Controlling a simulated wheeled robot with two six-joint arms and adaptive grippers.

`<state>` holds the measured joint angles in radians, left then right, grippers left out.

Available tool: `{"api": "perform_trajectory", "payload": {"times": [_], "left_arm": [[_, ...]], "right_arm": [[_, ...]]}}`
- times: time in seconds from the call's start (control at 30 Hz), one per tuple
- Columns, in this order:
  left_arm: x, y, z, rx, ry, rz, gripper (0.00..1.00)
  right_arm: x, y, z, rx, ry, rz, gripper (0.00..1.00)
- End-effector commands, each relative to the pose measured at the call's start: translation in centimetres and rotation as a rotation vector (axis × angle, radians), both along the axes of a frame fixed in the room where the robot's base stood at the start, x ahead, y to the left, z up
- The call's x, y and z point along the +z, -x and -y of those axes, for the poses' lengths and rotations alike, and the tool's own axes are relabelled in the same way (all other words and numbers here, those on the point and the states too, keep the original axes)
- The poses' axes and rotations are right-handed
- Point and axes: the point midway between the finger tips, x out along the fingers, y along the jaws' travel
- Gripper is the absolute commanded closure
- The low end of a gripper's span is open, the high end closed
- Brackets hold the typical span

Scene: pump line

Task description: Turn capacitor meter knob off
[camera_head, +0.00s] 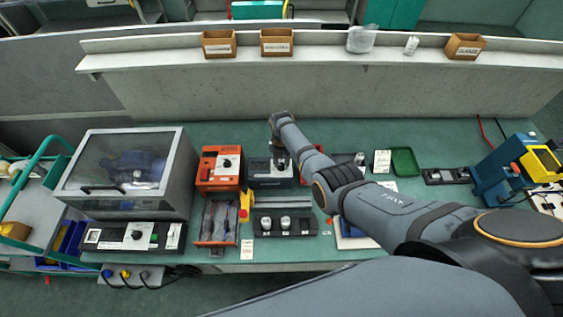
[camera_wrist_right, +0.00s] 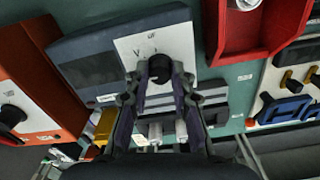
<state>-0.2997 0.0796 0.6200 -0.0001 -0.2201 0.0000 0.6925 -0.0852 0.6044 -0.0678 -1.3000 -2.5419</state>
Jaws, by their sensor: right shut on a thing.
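The capacitor meter (camera_head: 268,184) is a dark box on the green bench, in the middle of the head view. In the right wrist view its white panel (camera_wrist_right: 183,44) carries a black round knob (camera_wrist_right: 160,68). My right gripper (camera_wrist_right: 160,78) has its fingertips on both sides of this knob and is shut on it. In the head view my right gripper (camera_head: 281,160) is over the meter, and the arm hides part of the area. The knob's pointer is hard to make out. My left gripper does not show.
An orange box with a knob (camera_head: 221,168) stands just left of the meter. A red bin (camera_wrist_right: 262,45) stands close on the other side. A black fixture (camera_head: 285,222) with two pale round parts lies in front. A clear-lidded box (camera_head: 125,168) stands further left.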

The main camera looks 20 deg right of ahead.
Motion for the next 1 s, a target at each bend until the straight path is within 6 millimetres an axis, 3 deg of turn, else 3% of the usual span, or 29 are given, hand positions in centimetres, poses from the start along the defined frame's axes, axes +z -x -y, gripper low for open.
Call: {"api": "perform_trajectory", "payload": {"times": [0.3,0.33,0.47,0.8,1.0], "left_arm": [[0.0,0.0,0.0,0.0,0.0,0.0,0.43],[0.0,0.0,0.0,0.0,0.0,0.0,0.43],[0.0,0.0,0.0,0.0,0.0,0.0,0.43],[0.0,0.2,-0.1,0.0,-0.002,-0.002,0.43],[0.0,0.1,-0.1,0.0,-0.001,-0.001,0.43]], "right_arm": [[0.2,-0.2,0.0,0.002,0.0,0.004,1.0],[0.2,-0.2,0.0,0.002,0.0,0.004,0.73],[0.1,-0.1,0.0,0.001,0.0,0.004,0.55],[0.2,-0.1,0.0,0.001,0.0,0.002,0.54],[2.4,-0.1,0.0,0.001,-0.001,0.005,0.54]]}}
